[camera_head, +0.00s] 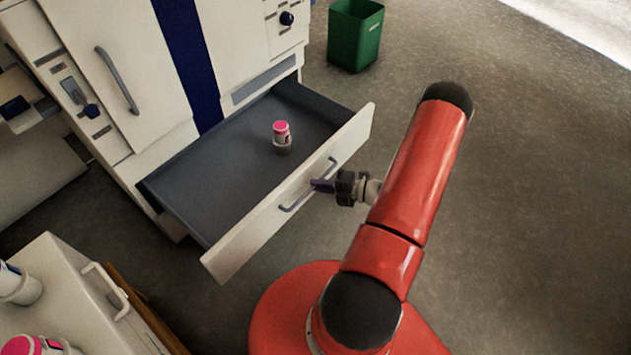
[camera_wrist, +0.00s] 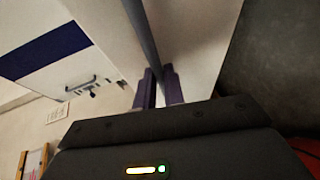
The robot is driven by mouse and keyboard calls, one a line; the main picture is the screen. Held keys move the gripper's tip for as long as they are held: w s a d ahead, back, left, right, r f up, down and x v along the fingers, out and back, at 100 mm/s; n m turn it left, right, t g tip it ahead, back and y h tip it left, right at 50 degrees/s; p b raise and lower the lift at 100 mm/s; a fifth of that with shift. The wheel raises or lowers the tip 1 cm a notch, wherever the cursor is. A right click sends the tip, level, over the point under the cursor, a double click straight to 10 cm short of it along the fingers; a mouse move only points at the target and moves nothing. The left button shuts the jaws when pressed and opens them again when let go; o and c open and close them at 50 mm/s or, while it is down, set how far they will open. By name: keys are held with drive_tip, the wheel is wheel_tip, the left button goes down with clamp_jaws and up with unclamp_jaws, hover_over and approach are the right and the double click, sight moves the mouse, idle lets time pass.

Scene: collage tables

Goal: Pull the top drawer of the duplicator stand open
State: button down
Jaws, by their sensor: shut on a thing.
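The duplicator stand appears to be the large white cabinet (camera_head: 150,75) with a dark blue stripe. A white-fronted drawer (camera_head: 232,254) with a dark grey inside stands far out from its base. Its grey bar handle (camera_head: 293,205) is on the front face. My gripper (camera_head: 318,185) reaches the handle from the right, its purple fingers shut on it. In the wrist view, the fingers (camera_wrist: 160,88) close around the grey handle bar (camera_wrist: 144,35). Whether other drawers lie below is hidden.
A small bottle with a pink cap (camera_head: 282,134) stands inside the drawer. A green bin (camera_head: 355,35) is beyond it. A white cabinet (camera_head: 75,290) with bottles on top is at the lower left. The floor (camera_head: 540,190) on the right is clear.

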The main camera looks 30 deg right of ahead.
drive_tip(key=c, duration=1.5)
unclamp_jaws()
drive_tip(key=v, duration=0.7)
drive_tip(key=shift+s+d+b, duration=0.3)
drive_tip(key=a+r+n+g+h, duration=0.1)
drive_tip(key=a+r+n+g, duration=0.6)
drive_tip(key=r+n, duration=0.45)
drive_tip(key=a+r+n+g+h, duration=0.1)
drive_tip(key=a+r+n+g, duration=0.3)
drive_tip(key=a+r+n, duration=0.7)
drive_tip(key=s+a+r+n+t+h, duration=0.2)
drive_tip(key=s+r+n+h, duration=0.2)
drive_tip(key=r+n, duration=0.3)
drive_tip(key=s+a+r+n+t+h, duration=0.2)
drive_tip(key=s+r+n, duration=0.4)
drive_tip(key=n, duration=1.1)
drive_tip(key=shift+s+a+r+t+h, duration=0.25)
drive_tip(key=shift+a+r+h, duration=0.3)
drive_tip(key=shift+h, duration=0.65)
